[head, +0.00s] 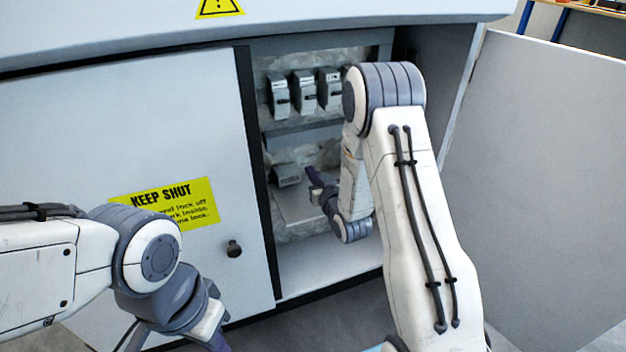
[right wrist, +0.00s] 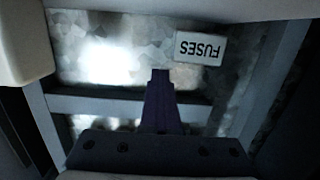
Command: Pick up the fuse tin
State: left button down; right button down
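The fuse tin (right wrist: 200,48) is a small pale box with the word FUSES, upside down in the right wrist view. It lies against a mottled metal surface, just ahead and to the right of my right gripper's finger (right wrist: 160,100). I cannot make out the tin in the head view; my right arm covers part of the cabinet opening. My right gripper (head: 314,184) reaches into the cabinet, its dark fingertips looking slightly apart with nothing between them. My left gripper (head: 168,344) is at the bottom left, its fingers spread and partly cut off by the frame.
The grey cabinet (head: 300,280) has an open bay with several switch blocks (head: 304,90) on its back wall. A shelf bar crosses it. The left panel (head: 90,120) carries a yellow KEEP SHUT sign (head: 165,200) and a dark knob (head: 234,249). An open door (head: 550,180) stands at right.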

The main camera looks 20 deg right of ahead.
jog(key=s+d+r+p, duration=0.4)
jog(key=d+r, duration=0.2)
jog(key=d, duration=0.4)
jog(key=shift+d, duration=0.4)
jog(key=shift+c, duration=1.6)
grip_release()
jog(key=shift+s, duration=0.1)
